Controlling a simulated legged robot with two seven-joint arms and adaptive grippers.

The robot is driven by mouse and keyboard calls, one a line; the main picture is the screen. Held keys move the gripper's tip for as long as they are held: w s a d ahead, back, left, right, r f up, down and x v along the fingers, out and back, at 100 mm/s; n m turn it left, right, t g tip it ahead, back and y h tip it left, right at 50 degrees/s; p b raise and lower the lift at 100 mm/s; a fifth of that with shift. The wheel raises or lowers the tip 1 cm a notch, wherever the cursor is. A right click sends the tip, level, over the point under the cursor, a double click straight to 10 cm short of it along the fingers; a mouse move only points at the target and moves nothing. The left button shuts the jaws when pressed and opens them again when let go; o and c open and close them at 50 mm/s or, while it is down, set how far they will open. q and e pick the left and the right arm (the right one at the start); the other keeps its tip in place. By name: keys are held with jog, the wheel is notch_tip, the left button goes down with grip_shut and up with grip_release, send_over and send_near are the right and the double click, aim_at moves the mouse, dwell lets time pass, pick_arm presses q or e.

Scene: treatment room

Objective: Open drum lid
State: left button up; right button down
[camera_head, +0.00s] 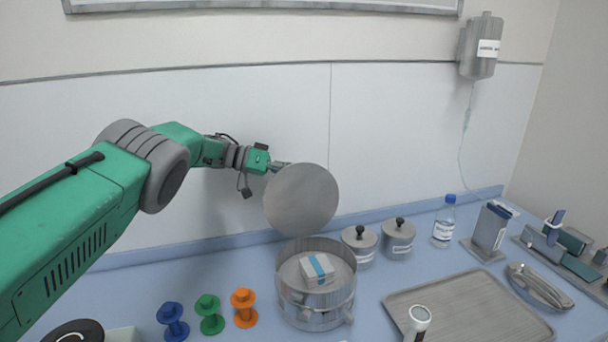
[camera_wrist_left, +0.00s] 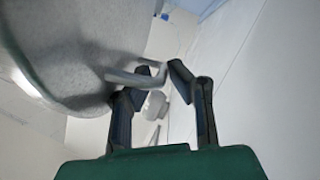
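My left gripper (camera_head: 279,167) is at the lid's upper left edge. In the left wrist view, the lid (camera_wrist_left: 70,45) fills the left side and its bent handle (camera_wrist_left: 130,77) reaches between the fingertips (camera_wrist_left: 157,70). A gap shows between the fingers, so they look open around the handle. My right gripper is not in view.
Three spools, blue (camera_head: 172,322), green (camera_head: 209,314) and orange (camera_head: 243,307), stand left of the drum. Two lidded canisters (camera_head: 359,245) stand behind right. A metal tray (camera_head: 470,305), a bottle (camera_head: 444,222) and holders (camera_head: 488,232) are at right. The wall is close behind the lid.

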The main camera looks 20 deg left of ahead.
pick_arm(q)
jog(key=v, duration=0.9)
jog(key=shift+a+r, duration=0.15)
jog(key=shift+a, duration=0.25)
jog(key=shift+a, duration=0.15)
